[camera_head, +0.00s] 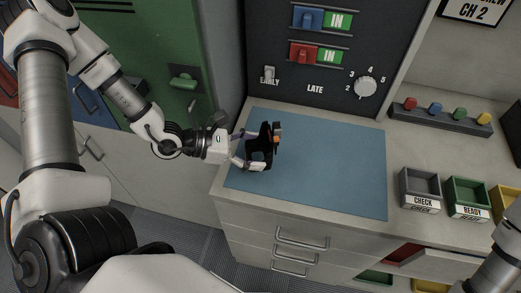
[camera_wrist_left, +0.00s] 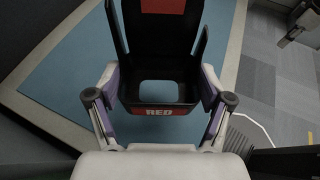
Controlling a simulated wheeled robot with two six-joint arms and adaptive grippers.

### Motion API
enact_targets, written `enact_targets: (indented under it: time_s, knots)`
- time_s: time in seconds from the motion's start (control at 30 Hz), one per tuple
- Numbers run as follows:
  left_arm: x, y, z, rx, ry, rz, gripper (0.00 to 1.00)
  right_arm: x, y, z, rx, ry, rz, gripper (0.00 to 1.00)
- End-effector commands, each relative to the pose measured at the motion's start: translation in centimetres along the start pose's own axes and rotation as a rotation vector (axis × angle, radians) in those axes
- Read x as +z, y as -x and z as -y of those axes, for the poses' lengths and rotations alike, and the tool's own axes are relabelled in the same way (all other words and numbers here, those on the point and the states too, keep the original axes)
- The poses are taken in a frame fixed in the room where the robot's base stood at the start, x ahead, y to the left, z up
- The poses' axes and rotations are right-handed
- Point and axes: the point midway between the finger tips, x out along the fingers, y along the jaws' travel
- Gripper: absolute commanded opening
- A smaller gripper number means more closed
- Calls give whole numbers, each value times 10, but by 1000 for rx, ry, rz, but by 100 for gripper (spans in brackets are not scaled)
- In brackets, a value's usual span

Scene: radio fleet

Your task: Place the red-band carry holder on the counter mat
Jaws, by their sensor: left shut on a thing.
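The carry holder (camera_head: 266,143) is black, with a red label reading RED that shows in the left wrist view (camera_wrist_left: 160,111). My left gripper (camera_head: 249,151) is shut on it, with the fingers on both sides of the holder in the left wrist view (camera_wrist_left: 160,100). The holder is upright and over the left part of the blue counter mat (camera_head: 330,165). I cannot tell whether its base touches the mat. Its tray looks empty in the left wrist view. Only a piece of my right arm shows at the lower right of the head view; its gripper is not visible.
A dark panel with IN tags and a knob (camera_head: 366,87) stands behind the mat. A grey CHECK tray (camera_head: 420,187) and a green READY tray (camera_head: 467,197) sit right of it, below a strip of coloured buttons (camera_head: 440,116). Most of the mat is clear.

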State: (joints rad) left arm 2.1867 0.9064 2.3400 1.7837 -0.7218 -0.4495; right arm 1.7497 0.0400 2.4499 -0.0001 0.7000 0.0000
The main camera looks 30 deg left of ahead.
Motion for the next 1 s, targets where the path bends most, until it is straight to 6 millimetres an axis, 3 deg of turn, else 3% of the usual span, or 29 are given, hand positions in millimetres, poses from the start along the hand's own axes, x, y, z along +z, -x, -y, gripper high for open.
enact_targets:
  time_s: [0.23, 0.43, 0.83, 0.87, 0.9, 1.0]
  knots:
    - [6, -18, -34, -3, -4, -1, 43, 0, 8, 0, 0, 0, -1, 0]
    - [-24, -30, -34, -4, 2, -2, 43, 0, 15, 0, 0, 0, 0, 0]
    - [-32, -33, -34, -1, 1, 3, 43, 0, 8, 0, 0, 0, 0, 0]
    - [-31, -33, -34, -1, 1, 2, 90, 0, 10, 0, 0, 0, 0, 0]
    - [-30, -32, -34, -1, 1, 2, 100, 0, 11, 0, 0, 0, 0, 0]
    - [-30, -32, -34, -1, 1, 2, 100, 0, 11, 0, 0, 0, 0, 0]
